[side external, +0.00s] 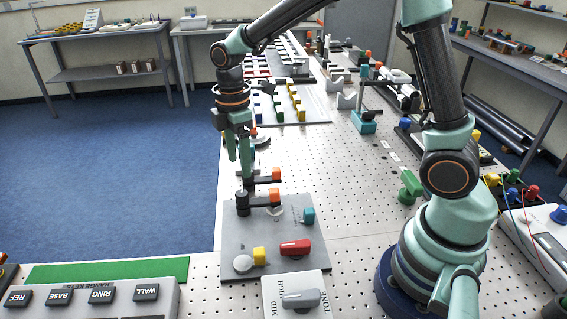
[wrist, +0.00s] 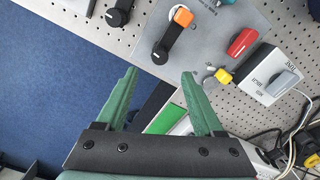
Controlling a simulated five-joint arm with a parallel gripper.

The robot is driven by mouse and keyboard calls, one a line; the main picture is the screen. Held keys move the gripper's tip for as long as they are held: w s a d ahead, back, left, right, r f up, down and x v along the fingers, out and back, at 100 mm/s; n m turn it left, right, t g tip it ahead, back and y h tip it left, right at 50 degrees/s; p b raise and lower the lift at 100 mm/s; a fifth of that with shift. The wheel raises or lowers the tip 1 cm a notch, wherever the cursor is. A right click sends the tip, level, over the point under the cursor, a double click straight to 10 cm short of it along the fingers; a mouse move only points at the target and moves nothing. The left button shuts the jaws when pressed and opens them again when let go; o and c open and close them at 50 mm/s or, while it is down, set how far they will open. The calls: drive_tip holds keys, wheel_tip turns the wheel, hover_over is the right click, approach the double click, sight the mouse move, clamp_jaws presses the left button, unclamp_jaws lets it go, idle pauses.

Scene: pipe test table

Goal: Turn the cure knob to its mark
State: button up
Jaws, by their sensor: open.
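No knob label that reads "cure" is legible. A grey bar knob (side external: 300,299) sits on a small white box (side external: 275,285) with printed words around it, "MID" and "HIGH" among them. The same grey knob (wrist: 284,83) is at the right of the wrist view. My gripper (side external: 239,165) is open and empty, above the far left part of the grey panel, well away from that knob. In the wrist view its two green fingers (wrist: 158,75) are spread, with nothing between them. Which print is the knob's mark is too small to tell.
The grey panel (side external: 235,232) carries a red handle (side external: 295,247), a yellow block (side external: 259,256), a teal knob (side external: 308,215) and a black lever with an orange end (side external: 274,195). Labelled keys (side external: 146,292) stand front left.

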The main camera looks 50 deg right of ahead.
wheel_tip(320, 180, up, 4)
drive_tip(key=shift+f, duration=0.15)
idle(0.3)
drive_tip(key=s+d+r+m+t, duration=0.2)
drive_tip(key=s+r+m, duration=0.1)
drive_tip(key=s+m, duration=0.3)
drive_tip(key=s+d+r+m+t, duration=0.3)
drive_tip(key=s+m, duration=0.3)
drive_tip(key=m, duration=0.2)
drive_tip(key=shift+s+d+r+t, duration=0.2)
drive_tip(key=shift+r+t, duration=0.1)
drive_tip(key=shift+r, duration=0.15)
